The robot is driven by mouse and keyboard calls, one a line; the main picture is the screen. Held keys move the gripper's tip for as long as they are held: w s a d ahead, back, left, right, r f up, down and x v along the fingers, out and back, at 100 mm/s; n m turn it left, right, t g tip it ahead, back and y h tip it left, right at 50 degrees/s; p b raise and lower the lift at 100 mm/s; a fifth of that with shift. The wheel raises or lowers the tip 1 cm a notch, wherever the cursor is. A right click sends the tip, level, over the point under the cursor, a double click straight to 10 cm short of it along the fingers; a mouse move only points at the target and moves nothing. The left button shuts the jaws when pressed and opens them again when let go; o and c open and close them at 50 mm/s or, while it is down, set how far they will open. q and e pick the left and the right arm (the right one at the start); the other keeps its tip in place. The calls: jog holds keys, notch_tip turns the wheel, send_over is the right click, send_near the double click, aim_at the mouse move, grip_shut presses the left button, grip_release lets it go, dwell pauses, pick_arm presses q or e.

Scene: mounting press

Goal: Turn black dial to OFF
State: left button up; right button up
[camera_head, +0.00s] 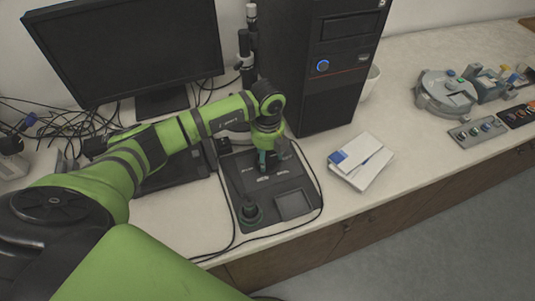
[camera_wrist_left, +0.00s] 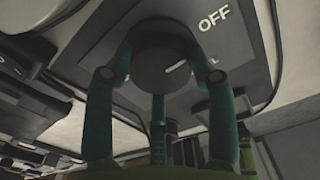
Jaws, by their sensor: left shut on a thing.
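The black dial (camera_wrist_left: 158,62) sits on a dark control panel (camera_wrist_left: 236,72) in the left wrist view. Its pale pointer mark is partly visible at its lower right side. The white word OFF (camera_wrist_left: 213,18) is printed to the dial's upper right. A second label (camera_wrist_left: 214,63), mostly hidden, shows at the right finger. My left gripper (camera_head: 267,163) reaches down over the panel in the head view, its fingers shut around the dial; they show on either side of it in the left wrist view. In the head view the gripper hides the dial. My right gripper is not in view.
The panel box carries a dark upright knob (camera_head: 250,211) and a square recess (camera_head: 293,204). A monitor (camera_head: 128,45) and a computer tower (camera_head: 325,75) stand behind. White papers (camera_head: 361,160) lie right of the box. Loose cables run around it.

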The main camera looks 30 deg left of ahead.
aim_at(268, 159)
pick_arm(q)
jog(key=shift+s+d+f, duration=0.2)
jog(key=shift+s+f, duration=0.1)
jog(key=shift+s, duration=0.05)
jog(key=o, duration=1.2)
jog(key=shift+c, duration=0.2)
jog(key=shift+r, duration=0.2)
jog(key=shift+w+r, duration=0.1)
jog(key=shift+w, duration=0.05)
jog(key=shift+r, duration=0.25)
notch_tip(268, 159, up, 11)
jog(key=shift+r, duration=0.2)
jog(key=shift+f, duration=0.1)
